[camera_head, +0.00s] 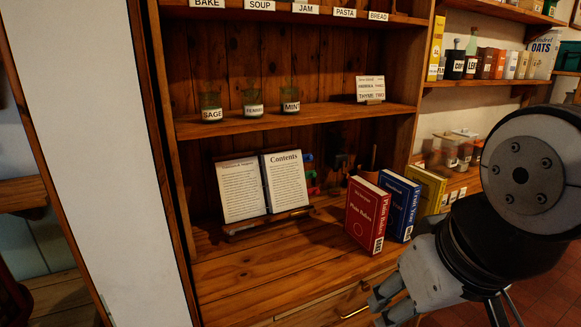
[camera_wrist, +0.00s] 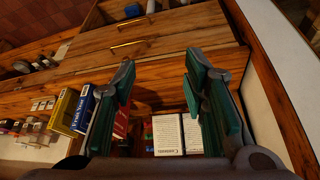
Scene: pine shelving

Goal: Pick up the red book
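The red book (camera_head: 368,213) stands upright on the wooden counter, its cover facing out. In the wrist view the red book (camera_wrist: 121,123) is partly hidden behind the left finger. A blue book (camera_head: 400,205) stands just right of it, and a yellow book (camera_head: 428,188) is beyond that. My gripper (camera_head: 380,304) is in front of and below the red book in the head view, apart from it. In the wrist view my gripper (camera_wrist: 160,78) is open, with its green-padded fingers spread and nothing between them.
An open book (camera_head: 265,187) rests on a stand left of the red book. Labelled glass jars (camera_head: 252,103) and a sign (camera_head: 370,88) stand on the shelf above. The counter front (camera_head: 280,270) is clear. A drawer handle (camera_head: 356,312) shows below it.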

